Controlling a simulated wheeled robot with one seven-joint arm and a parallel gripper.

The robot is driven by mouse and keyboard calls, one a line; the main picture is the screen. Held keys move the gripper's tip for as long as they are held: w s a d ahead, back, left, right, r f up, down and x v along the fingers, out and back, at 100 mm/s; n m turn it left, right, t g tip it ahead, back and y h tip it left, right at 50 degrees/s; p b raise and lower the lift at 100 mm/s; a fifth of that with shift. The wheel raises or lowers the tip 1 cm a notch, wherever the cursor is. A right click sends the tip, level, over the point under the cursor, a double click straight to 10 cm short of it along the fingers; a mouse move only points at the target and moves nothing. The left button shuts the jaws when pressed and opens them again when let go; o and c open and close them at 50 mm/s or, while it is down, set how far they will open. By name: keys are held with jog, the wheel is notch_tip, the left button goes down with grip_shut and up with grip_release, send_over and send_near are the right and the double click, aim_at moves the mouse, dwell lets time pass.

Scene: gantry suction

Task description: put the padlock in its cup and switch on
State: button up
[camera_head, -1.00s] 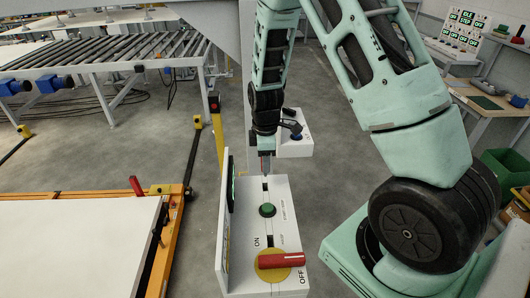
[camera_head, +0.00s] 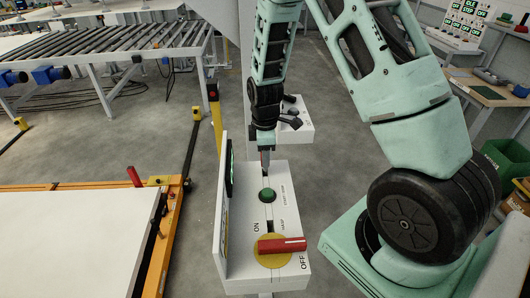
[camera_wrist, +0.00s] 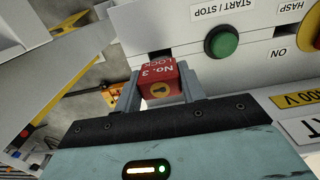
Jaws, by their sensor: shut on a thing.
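The padlock (camera_wrist: 160,82) is a red block marked "No. 3 LOCK" with a yellow keyhole disc. My gripper (camera_wrist: 162,90) is shut on it, with one finger on each side. In the head view my gripper (camera_head: 265,160) points down at the far end of the white switch box, and the padlock is too small to make out. In the wrist view a dark slot shows just beyond the padlock; I cannot tell whether they touch. The switch's red handle (camera_head: 282,245) lies across a yellow disc, its end towards OFF. I cannot make out a cup.
A green START/STOP button (camera_head: 267,195) sits between my gripper and the handle. An upright white panel (camera_head: 222,220) borders the box's left side. Behind stands a small white shelf (camera_head: 303,137) with dark objects. An orange-framed table (camera_head: 168,230) is at left.

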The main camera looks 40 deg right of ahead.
jog(key=shift+f, duration=0.1)
jog(key=shift+f+b, duration=1.7)
jog(key=shift+f, duration=0.35)
jog(key=o, duration=1.1)
jog(key=shift+r, duration=0.1)
jog(key=shift+o, duration=0.2)
notch_tip(320, 180, up, 17)
jog(key=b, duration=0.3)
jog(key=shift+r+b, duration=0.2)
jog(key=shift+b, duration=0.2)
